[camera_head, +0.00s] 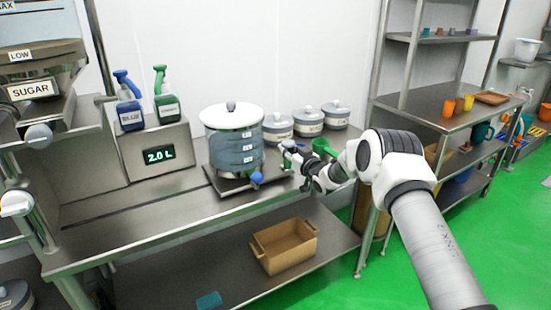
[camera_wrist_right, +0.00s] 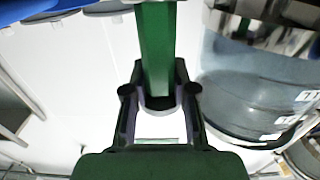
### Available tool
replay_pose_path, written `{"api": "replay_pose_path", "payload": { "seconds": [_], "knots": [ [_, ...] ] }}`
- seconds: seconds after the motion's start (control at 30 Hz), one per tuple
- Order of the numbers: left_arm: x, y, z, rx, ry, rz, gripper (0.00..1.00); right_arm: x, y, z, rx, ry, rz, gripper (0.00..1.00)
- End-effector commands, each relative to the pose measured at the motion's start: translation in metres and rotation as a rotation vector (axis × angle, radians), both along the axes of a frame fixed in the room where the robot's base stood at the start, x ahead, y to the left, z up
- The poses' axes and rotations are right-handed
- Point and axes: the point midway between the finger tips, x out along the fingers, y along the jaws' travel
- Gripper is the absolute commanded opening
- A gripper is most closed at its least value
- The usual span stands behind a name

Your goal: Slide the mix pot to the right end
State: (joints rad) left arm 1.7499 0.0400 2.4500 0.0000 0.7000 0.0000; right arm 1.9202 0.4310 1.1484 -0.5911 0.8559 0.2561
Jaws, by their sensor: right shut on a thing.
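The mix pot (camera_head: 233,148) is a large grey-blue banded vessel with a white lid. My right gripper (camera_head: 292,160) is just right of the pot. In the right wrist view, my right gripper (camera_wrist_right: 160,103) is shut on a green bar (camera_wrist_right: 158,45), and the pot's side (camera_wrist_right: 250,85) is close by on the right. My left gripper is not in view.
A steel rack (camera_head: 425,110) stands at right.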

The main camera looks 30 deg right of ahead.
Motion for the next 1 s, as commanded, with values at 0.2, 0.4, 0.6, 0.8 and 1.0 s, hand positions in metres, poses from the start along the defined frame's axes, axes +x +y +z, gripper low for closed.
{"api": "replay_pose_path", "payload": {
  "seconds": [0.2, 0.4, 0.6, 0.8, 1.0],
  "knots": [
    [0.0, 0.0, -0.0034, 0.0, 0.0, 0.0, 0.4, 0.0008, -0.0089, 0.0009, 0.001, -0.002, 0.001, 0.0],
    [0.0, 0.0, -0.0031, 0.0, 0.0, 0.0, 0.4, 0.0009, -0.0097, 0.0022, 0.0, -0.003, 0.0, 0.0],
    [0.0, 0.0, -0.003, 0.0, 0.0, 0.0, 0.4, 0.001, -0.0099, 0.0028, 0.0, -0.005, 0.0, 0.52],
    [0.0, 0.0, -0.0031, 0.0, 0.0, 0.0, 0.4, 0.0009, -0.0088, 0.0014, 0.0, -0.002, 0.002, 0.52],
    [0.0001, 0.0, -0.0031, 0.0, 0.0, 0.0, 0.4, -0.0045, -0.0091, 0.0004, 0.001, 0.0, 0.002, 0.52]
  ]
}}
